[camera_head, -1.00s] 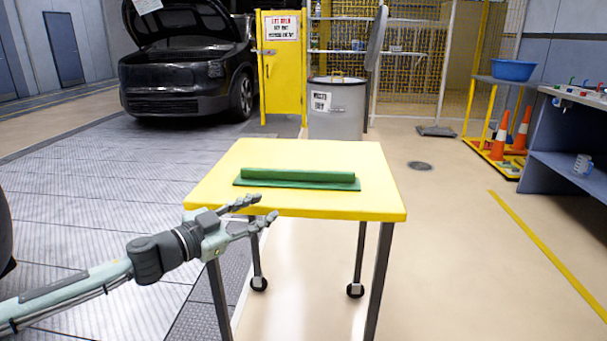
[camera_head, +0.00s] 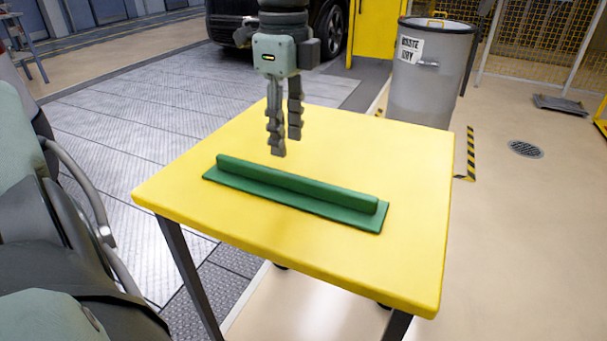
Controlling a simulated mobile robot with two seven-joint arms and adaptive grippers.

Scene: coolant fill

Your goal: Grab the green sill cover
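The green sill cover (camera_head: 295,190) lies on the yellow table (camera_head: 400,165). It is a long flat strip with a raised ridge along its length, and it slants down to the right in the picture. My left gripper (camera_head: 287,145) points down above the table, over or just behind the left half of the cover. Its two fingers are apart with nothing between them. I cannot tell the exact height of the fingertips, but they look clear of the cover. My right gripper is not in view.
The rest of the tabletop is bare. A grey waste bin (camera_head: 430,80) stands behind the table at the right. A dark car (camera_head: 325,30) is at the back.

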